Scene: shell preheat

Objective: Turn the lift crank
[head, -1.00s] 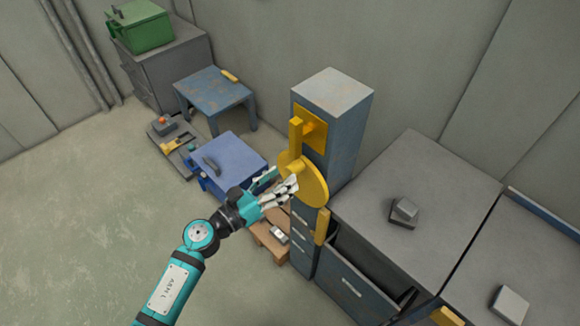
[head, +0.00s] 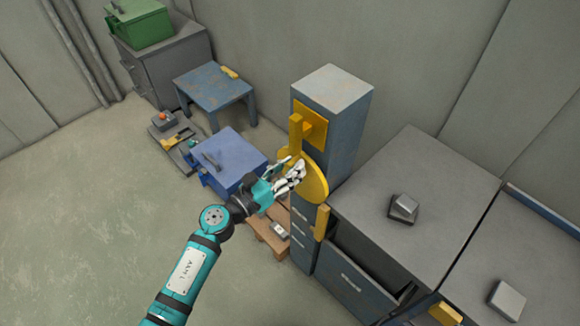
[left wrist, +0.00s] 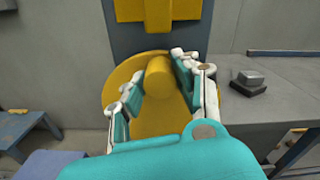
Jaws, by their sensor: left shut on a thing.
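The lift crank is a yellow disc (head: 315,182) on the front of a tall blue-grey column (head: 345,130). In the left wrist view the crank disc (left wrist: 120,88) has a round yellow knob (left wrist: 159,77) sticking out towards me. My left gripper (head: 295,172) is at the crank in the head view. In the left wrist view its white and teal fingers (left wrist: 158,85) stand on both sides of the knob, shut on it. The fingers hide part of the disc and most of the knob in the head view. My right gripper is not in view.
A yellow plate with a bar (head: 308,127) sits above the crank. A grey cabinet (head: 430,175) with an open drawer (head: 350,265) stands close on the right. A blue box (head: 235,155) and a blue table (head: 212,85) stand to the left. The floor at left is clear.

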